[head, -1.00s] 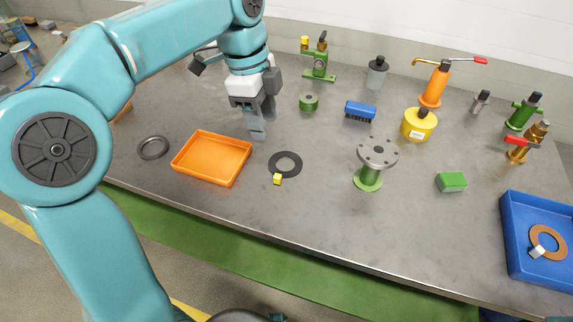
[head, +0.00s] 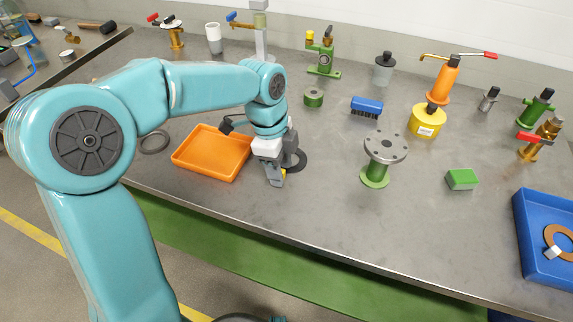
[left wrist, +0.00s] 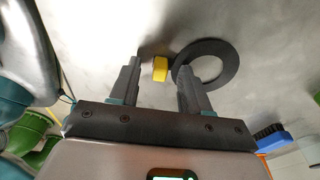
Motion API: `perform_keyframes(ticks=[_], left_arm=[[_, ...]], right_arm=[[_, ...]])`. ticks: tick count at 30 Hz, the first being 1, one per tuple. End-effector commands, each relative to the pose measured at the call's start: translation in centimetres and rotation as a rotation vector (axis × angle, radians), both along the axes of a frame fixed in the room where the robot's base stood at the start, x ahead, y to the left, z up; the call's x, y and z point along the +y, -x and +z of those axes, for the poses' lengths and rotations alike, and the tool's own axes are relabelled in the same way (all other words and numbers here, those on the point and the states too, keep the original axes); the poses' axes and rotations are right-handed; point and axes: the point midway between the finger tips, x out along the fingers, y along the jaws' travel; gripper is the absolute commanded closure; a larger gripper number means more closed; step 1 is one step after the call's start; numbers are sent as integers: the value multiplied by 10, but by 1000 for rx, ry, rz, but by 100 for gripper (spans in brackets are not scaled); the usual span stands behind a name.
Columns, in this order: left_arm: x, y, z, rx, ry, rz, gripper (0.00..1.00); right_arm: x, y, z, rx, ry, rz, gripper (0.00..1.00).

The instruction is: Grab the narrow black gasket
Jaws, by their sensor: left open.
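The black gasket (head: 297,160) is a flat dark ring lying on the grey workbench, partly hidden behind my left gripper in the head view. In the left wrist view the gasket (left wrist: 229,66) lies just beyond the right-hand finger, whose tip overlaps its edge. A small yellow tab (left wrist: 160,68) sits at the gasket's rim and shows between the two fingers. My left gripper (head: 275,181) points down above the bench at the gasket's near left side. It is open and empty; both fingers (left wrist: 158,75) stand apart in the left wrist view. My right gripper is not in view.
An orange tray (head: 206,175) is left of the gripper, with a grey ring (head: 155,142) beyond it. A green flanged stand (head: 375,178) and green block (head: 462,179) are to the right. A blue bin (head: 535,262) holds a brown ring (head: 560,240). The bench front is clear.

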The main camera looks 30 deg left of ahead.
Motion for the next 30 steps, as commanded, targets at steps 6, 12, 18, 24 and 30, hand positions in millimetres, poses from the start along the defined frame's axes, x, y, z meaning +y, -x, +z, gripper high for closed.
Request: perform_keyframes(ticks=[6, 12, 18, 24, 30], left_arm=[[0, 0, 0, 0, 0, 0, 60], [0, 0, 0, 0, 0, 0, 100], [0, 0, 0, 0, 0, 0, 100], [0, 0, 10, -1, 0, 0, 100], [0, -1, 49, -6, -2, 0, 100]], right_arm=[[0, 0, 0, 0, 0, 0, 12], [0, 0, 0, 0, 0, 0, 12], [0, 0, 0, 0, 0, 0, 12], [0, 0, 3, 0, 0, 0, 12], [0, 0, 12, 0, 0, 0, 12]])
